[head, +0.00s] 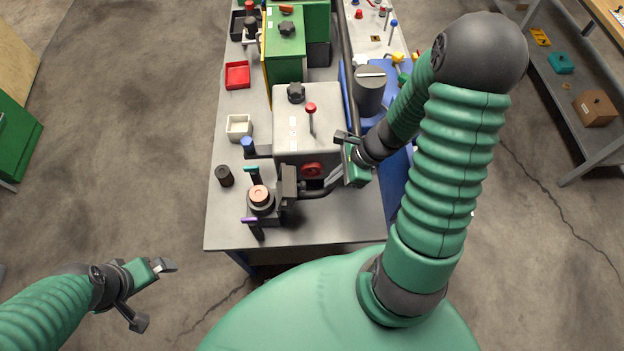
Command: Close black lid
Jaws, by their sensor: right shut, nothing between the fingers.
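A dark, upright plate (289,185) that looks like the black lid stands beside a dark round fixture with a copper-coloured top (260,196), near the front of the workbench. The plate appears raised rather than lying over the fixture. My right gripper (338,172) is shut and empty, to the right of the plate and beside the grey machine box; I cannot tell if it touches anything. My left gripper (152,294) is open and empty over the floor, left of the bench.
The grey machine box (306,110) has a red-knobbed lever (311,112) and a red knob (312,170). Handles with blue, teal and purple tops surround the fixture. A black cylinder (225,176), white tray (239,127) and red tray (237,75) lie left. The bench's front edge (330,235) is clear.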

